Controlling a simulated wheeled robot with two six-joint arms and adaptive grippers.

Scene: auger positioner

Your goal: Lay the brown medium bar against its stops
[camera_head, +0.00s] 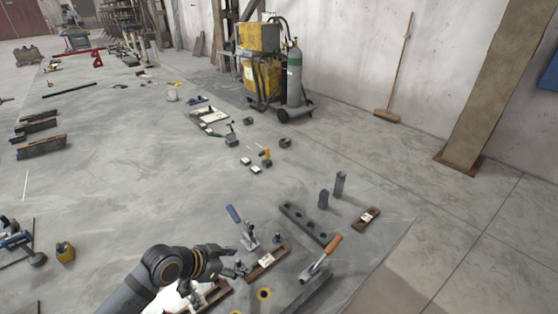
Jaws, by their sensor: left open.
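Several brown bars show in the head view. One brown bar with a white label (267,263) lies at lower centre, just right of my left gripper. A shorter brown piece (367,217) lies farther right, and another brown bar (212,298) is partly hidden under my left arm. I cannot tell for sure which is the medium one. My left gripper (238,270) is open, close to the left end of the labelled bar; whether it touches is unclear. The stops cannot be made out clearly. My right gripper is out of view.
A blue-handled clamp (243,227) stands just behind the labelled bar, and an orange-handled clamp (321,259) stands to its right.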

